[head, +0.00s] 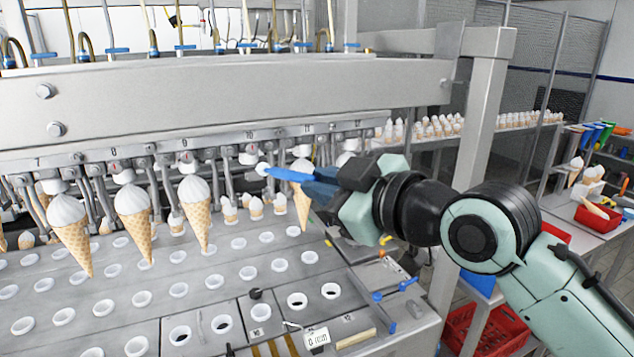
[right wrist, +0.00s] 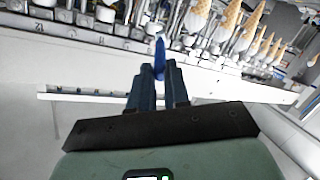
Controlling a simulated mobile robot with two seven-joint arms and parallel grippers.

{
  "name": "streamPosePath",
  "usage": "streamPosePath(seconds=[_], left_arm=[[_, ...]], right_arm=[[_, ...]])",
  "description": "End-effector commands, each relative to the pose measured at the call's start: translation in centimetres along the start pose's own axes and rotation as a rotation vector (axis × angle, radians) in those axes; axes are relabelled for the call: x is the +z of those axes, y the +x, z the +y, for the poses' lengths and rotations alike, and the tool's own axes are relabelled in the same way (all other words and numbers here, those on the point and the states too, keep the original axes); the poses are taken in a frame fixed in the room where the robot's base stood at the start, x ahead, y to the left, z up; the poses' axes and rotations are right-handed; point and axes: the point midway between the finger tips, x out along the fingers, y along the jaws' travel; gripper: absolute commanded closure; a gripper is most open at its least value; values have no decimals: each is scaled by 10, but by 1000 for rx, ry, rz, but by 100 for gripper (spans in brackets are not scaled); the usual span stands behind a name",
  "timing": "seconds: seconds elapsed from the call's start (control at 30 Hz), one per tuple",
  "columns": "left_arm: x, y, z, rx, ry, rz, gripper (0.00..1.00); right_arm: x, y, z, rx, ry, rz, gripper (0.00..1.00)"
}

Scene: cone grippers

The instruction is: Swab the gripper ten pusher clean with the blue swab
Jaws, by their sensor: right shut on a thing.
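My right gripper (head: 318,187) comes in from the right and is shut on the blue swab (head: 288,174). The swab points left, and its pale tip lies just below and right of gripper ten's white pusher (head: 250,157), under the label 10. Whether tip and pusher touch, I cannot tell. Gripper ten holds no cone. In the right wrist view, the swab (right wrist: 160,58) stands out between my fingers (right wrist: 158,88), its tip towards the gripper row. Dirt on the pusher is too small to make out. My left gripper is not in view.
Cones hang beside gripper ten, at nine (head: 195,210) and eleven (head: 302,190), with others further left. The holed tray plate (head: 215,275) lies below. A thick steel beam (head: 230,95) runs above. A steel post (head: 480,120) stands behind my right arm.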

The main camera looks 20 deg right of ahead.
Motion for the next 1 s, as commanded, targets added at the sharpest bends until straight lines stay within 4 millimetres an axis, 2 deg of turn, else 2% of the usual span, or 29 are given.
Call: streamPosePath(seconds=[0.43,0.8,1.0], left_arm=[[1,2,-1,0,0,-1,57],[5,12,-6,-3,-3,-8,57],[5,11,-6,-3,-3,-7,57]], right_arm=[[0,-6,-2,0,0,0,100],[0,-31,-12,0,0,0,100],[-1,-32,-12,0,0,0,100]])
